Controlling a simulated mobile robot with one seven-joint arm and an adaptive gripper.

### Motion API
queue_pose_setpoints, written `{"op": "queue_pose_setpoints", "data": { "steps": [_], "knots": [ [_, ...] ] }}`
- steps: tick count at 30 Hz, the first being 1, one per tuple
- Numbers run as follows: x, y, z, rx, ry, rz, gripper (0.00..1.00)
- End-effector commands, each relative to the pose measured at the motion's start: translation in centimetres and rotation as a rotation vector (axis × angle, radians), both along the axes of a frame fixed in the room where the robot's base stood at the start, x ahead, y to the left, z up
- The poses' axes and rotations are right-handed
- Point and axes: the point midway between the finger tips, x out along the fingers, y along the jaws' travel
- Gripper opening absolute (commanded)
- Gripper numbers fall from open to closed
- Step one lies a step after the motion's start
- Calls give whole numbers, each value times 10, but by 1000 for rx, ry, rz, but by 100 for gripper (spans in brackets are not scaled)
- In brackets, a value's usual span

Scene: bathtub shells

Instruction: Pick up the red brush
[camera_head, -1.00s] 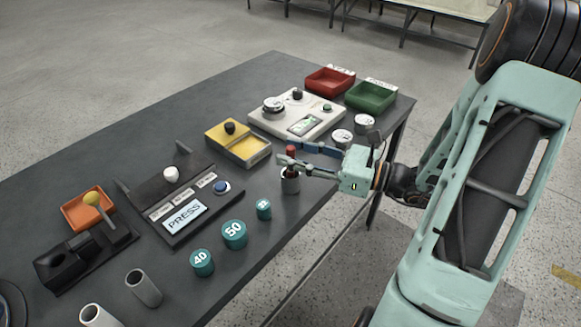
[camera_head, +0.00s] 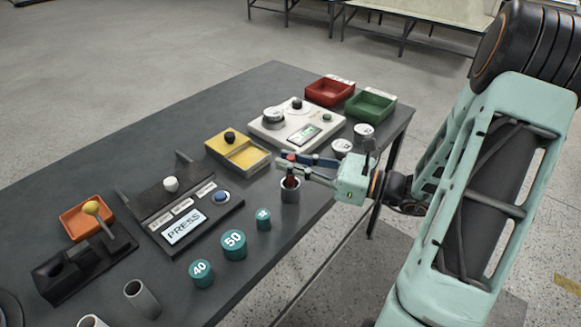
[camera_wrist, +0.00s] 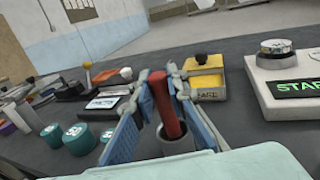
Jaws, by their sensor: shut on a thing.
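The red brush (camera_wrist: 163,105) shows as a red handle standing in a small grey cup (camera_wrist: 180,143) in the wrist view. In the head view its red top (camera_head: 291,157) sticks up above the grey cup (camera_head: 290,193) near the table's front right edge. My gripper (camera_wrist: 158,82) is shut on the red handle, one finger on each side. In the head view my gripper (camera_head: 284,163) reaches in from the right over the cup. The brush's lower end is hidden inside the cup.
Teal weights (camera_head: 233,244) stand left of the cup. A black press panel (camera_head: 180,208), a yellow box (camera_head: 238,150) and a white scale (camera_head: 297,125) lie behind. Red (camera_head: 330,91) and green (camera_head: 370,104) trays stand at the far right. Bare table surrounds the cup.

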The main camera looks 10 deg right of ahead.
Motion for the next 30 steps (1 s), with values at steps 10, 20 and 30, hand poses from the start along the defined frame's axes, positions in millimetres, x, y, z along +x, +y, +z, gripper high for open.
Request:
{"op": "queue_pose_setpoints", "data": {
  "steps": [10, 20, 30],
  "knots": [
    [-4, -4, 39, -3, -3, -3, 0],
    [-50, -38, 98, -3, -1, -7, 0],
    [-103, -75, 125, -1, -1, -3, 0]
  ]
}}
